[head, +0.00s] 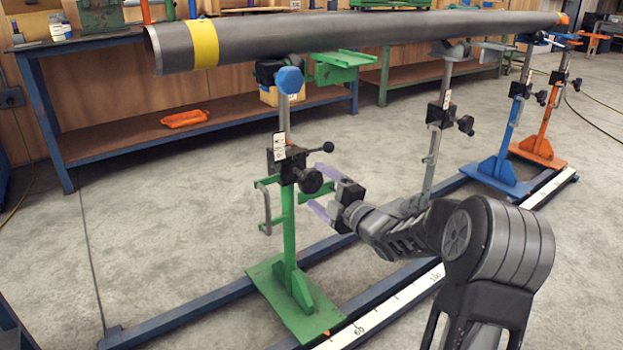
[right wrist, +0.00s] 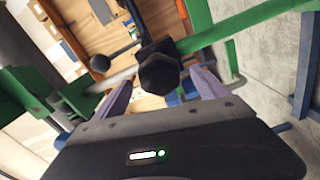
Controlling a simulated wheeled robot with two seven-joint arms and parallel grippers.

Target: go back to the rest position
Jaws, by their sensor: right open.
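My right gripper (head: 317,191) is open, with its two purple fingers pointing left toward the green pipe stand (head: 290,235). A black clamp knob (head: 310,180) on that stand is close to the fingertips. In the right wrist view the knob (right wrist: 160,74) shows between the open fingers (right wrist: 162,90); I cannot tell whether they touch it. A long grey pipe (head: 350,32) with a yellow band lies across the stands, above my right arm. My left gripper is not in view.
A blue stand (head: 503,165) and an orange stand (head: 543,140) are at the right. Blue floor rails (head: 215,298) and a white scale strip (head: 390,312) run beneath. A blue workbench (head: 110,145) stands behind. The floor at the left is clear.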

